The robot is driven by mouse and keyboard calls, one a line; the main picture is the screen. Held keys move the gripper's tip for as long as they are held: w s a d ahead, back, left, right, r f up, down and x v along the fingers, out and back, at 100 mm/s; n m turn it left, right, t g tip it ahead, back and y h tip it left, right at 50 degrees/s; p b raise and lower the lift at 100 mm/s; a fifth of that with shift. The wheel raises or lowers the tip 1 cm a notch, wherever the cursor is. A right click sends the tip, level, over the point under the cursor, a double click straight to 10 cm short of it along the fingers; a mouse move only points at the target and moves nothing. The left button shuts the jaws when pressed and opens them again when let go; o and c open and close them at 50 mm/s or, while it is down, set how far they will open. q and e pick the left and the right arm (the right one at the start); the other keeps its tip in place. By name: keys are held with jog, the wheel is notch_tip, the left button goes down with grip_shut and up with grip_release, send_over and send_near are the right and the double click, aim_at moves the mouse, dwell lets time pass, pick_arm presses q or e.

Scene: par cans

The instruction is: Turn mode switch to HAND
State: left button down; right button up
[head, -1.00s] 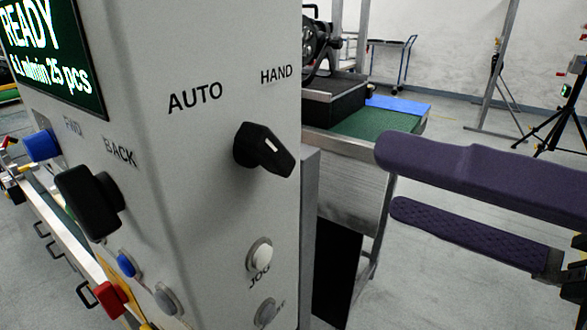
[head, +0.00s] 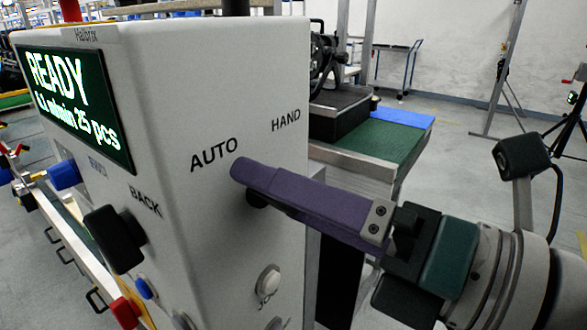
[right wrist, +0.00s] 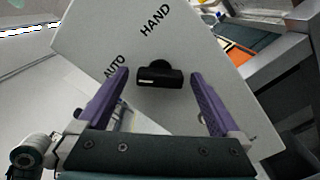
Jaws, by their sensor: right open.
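The mode switch (right wrist: 160,78) is a black bar knob on the white cabinet face, with the labels AUTO (head: 214,154) and HAND (head: 286,120) above it. In the right wrist view its bar lies nearly level, with a white mark at its left end, on the AUTO side. My right gripper (head: 246,178) has long purple fingers and is open. In the right wrist view its fingers stand on either side of the knob, with gaps visible. In the head view a finger hides most of the switch; only a dark bit shows below. My left gripper is not in view.
A green-topped bench (head: 385,140) stands behind to the right.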

jog(key=c, duration=1.4)
jog(key=shift+m, duration=0.3)
jog(key=shift+m+p, duration=3.2)
jog(key=shift+m, duration=4.4)
